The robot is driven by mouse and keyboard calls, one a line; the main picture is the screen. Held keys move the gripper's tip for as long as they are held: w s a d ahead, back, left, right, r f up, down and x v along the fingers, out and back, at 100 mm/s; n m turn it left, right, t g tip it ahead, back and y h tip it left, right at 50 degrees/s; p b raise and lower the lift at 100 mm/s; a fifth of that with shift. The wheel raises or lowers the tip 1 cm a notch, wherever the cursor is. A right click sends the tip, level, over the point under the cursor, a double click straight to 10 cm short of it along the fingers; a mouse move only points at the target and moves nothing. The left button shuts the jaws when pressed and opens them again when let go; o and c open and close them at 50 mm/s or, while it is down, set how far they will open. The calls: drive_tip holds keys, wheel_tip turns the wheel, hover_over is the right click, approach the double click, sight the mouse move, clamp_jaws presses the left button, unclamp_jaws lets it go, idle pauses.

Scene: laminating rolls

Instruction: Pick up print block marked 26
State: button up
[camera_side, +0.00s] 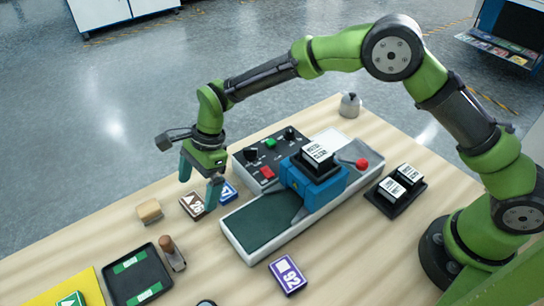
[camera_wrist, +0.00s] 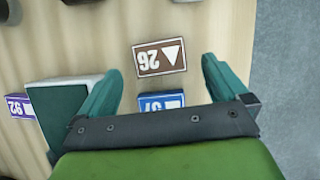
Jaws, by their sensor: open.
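The print block marked 26 (camera_side: 193,206) is brown with a white triangle and lies flat on the table, left of the grey machine. In the wrist view the block marked 26 (camera_wrist: 159,57) lies just beyond the fingertips, roughly centred between them. My gripper (camera_side: 201,186) is open and empty, with its fingers pointing down above the table near this block. Its two teal fingers also show in the wrist view (camera_wrist: 163,76). A blue block marked 37 (camera_wrist: 161,103) lies beside the brown one, between the fingers in that view; in the side view the blue block (camera_side: 228,191) is partly hidden by a finger.
The grey machine (camera_side: 250,225) stands close to the right. A purple block marked 92 (camera_side: 288,275) lies in front of it. A tan block (camera_side: 149,211), a wooden-handled stamp (camera_side: 172,252) and a black tray (camera_side: 121,287) lie to the left.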

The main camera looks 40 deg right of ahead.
sight(194, 202)
drive_tip(key=x, duration=0.3)
drive_tip(key=shift+f, duration=0.1)
drive_tip(key=shift+c, duration=0.3)
drive_tip(key=c, duration=1)
drive_tip(key=shift+c, duration=0.2)
